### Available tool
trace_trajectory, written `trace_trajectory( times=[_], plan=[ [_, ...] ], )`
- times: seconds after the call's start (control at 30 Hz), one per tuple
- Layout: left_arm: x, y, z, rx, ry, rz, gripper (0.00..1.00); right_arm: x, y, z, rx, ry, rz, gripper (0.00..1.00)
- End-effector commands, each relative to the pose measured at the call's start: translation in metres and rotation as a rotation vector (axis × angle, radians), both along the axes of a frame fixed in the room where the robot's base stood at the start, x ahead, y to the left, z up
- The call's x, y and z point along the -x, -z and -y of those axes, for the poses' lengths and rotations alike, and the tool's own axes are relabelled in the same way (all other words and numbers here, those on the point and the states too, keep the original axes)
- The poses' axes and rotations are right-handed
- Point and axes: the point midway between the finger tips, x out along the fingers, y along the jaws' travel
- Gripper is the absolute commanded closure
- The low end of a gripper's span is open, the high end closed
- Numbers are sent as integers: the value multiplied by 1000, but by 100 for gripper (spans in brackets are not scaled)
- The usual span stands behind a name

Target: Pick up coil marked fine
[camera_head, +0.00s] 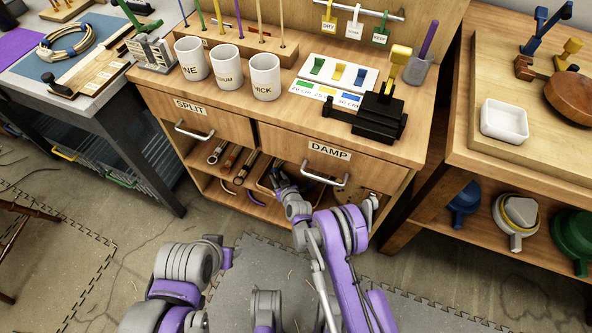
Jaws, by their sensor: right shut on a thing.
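Several thin coils or bundles (231,157) lie in the open shelf under the drawers; no marking on them can be read, so I cannot tell which is fine. My right gripper (277,176) reaches into this shelf, at the right end of the row, just left of the DAMP drawer's handle. It is shut on what looks like a coil, mostly hidden by the fingers and wrist. My left arm is folded at the lower left, and its gripper does not show.
The SPLIT drawer (188,112) and DAMP drawer (352,158) sit above the shelf. Three white cups (226,66) and a black clamp-like device (374,119) stand on the bench. A second wooden bench (490,150) stands at right. Floor mats lie in front.

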Motion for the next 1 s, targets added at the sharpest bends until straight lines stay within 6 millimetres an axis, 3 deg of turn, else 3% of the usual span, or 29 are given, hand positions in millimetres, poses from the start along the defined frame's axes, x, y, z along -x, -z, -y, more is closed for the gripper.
trace_trajectory(
  times=[0.47,1.0],
  plan=[
    [0,-1,0,0,0,0,50,0,-3,0,0,0,-1,100],
    [2,-23,0,0,0,8,50,0,-93,0,1,0,0,100]
  ],
)
